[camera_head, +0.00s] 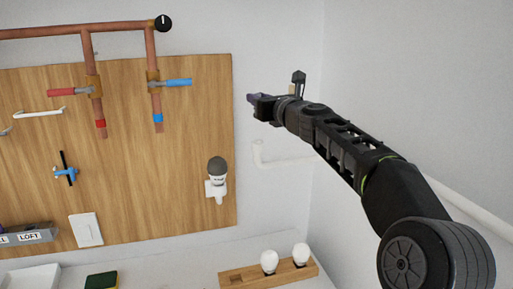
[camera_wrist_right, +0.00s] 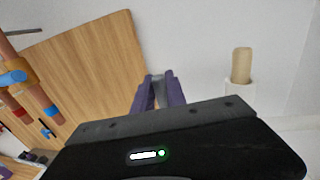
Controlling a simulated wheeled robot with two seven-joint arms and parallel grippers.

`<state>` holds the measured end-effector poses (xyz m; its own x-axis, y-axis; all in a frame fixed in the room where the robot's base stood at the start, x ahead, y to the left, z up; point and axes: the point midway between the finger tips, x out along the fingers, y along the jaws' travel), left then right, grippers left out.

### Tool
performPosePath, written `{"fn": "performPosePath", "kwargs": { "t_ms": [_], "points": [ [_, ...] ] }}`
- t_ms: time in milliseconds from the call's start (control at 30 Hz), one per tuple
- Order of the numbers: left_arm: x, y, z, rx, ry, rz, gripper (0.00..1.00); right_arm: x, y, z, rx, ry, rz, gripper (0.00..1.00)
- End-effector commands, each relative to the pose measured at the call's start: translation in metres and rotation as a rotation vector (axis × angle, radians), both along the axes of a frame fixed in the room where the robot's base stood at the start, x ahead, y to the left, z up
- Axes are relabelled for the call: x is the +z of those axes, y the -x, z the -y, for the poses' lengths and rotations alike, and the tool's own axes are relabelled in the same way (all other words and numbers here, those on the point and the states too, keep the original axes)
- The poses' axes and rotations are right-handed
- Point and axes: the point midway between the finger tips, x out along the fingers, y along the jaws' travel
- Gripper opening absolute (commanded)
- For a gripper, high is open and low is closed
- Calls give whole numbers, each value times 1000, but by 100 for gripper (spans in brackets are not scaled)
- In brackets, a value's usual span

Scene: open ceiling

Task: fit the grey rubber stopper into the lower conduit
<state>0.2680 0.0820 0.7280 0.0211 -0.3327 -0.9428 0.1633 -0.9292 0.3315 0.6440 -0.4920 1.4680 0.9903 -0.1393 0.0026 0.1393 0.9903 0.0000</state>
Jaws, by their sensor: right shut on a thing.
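My right gripper (camera_head: 254,100) reaches in from the right and is near the right edge of the wooden board, above a white conduit (camera_head: 258,152) with an upturned end on the wall. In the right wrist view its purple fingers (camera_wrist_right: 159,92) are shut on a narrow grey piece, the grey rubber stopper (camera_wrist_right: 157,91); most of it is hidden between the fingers. The gripper and conduit are apart. In the right wrist view a tan plug (camera_wrist_right: 241,65) stands upright in a white pipe end (camera_wrist_right: 238,90), right of the fingers. My left gripper is not in view.
The wooden board (camera_head: 130,190) carries copper pipes (camera_head: 88,55), red and blue valve handles, and a grey-topped bulb (camera_head: 217,167) in a holder. Below, a wooden rack (camera_head: 240,277) holds white bulbs. The wall right of the board is mostly bare.

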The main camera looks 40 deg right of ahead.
Motion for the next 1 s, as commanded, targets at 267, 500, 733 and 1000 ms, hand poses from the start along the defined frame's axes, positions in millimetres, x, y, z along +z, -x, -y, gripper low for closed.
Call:
{"fn": "performPosePath", "kwargs": {
  "t_ms": [267,500,733,1000],
  "points": [
    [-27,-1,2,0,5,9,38,-44,0,0,0,-1,-3,0],
    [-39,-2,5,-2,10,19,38,-64,0,0,1,1,-1,0],
    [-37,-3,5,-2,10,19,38,-63,0,0,1,1,-1,0],
    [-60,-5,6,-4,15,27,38,-96,0,0,0,-2,-2,0]
  ]
}}
